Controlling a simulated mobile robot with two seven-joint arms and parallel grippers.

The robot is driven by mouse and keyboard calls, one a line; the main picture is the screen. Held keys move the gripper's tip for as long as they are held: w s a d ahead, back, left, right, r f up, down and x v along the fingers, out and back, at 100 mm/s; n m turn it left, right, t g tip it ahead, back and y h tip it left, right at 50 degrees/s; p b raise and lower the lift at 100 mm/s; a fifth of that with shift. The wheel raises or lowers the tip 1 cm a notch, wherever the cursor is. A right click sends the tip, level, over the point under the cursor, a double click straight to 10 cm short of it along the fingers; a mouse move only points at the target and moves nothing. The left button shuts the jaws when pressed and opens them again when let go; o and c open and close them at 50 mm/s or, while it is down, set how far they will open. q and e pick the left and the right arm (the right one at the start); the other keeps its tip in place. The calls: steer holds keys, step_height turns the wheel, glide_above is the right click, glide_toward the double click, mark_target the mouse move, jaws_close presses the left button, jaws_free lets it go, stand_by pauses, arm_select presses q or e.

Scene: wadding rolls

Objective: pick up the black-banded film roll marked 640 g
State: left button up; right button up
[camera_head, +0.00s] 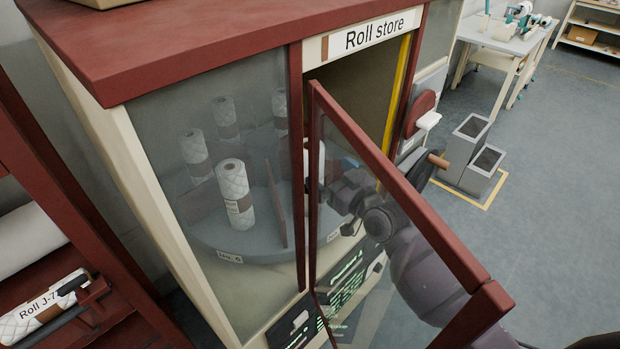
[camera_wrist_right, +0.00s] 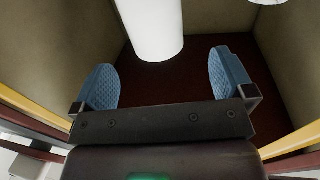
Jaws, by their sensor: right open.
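Several white film rolls stand upright on a round grey turntable (camera_head: 232,246) inside the roll store. The nearest roll (camera_head: 233,184) has a brownish band with a label too small to read. I cannot make out a black band or a 640 g mark on any roll. Another white roll (camera_head: 321,160) is mostly hidden by the door frame. My right gripper (camera_head: 347,166) shows through the door glass, at the store opening. In the right wrist view its blue-padded fingers (camera_wrist_right: 165,82) are open and empty, with a plain white roll (camera_wrist_right: 155,25) ahead between them. My left gripper is not in view.
The red-framed glass door (camera_head: 400,190) stands open in front of my right arm. Yellow-edged walls (camera_head: 395,98) bound the opening closely. Grey bins (camera_head: 468,150) stand at right, with clear floor around.

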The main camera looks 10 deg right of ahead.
steer(key=x, duration=0.9)
steer(key=shift+w+d+f, duration=0.1)
steer(key=shift+d, duration=0.15)
steer(key=c, duration=1.6)
steer(key=shift+c, duration=0.8)
steer(key=shift+r, duration=0.2)
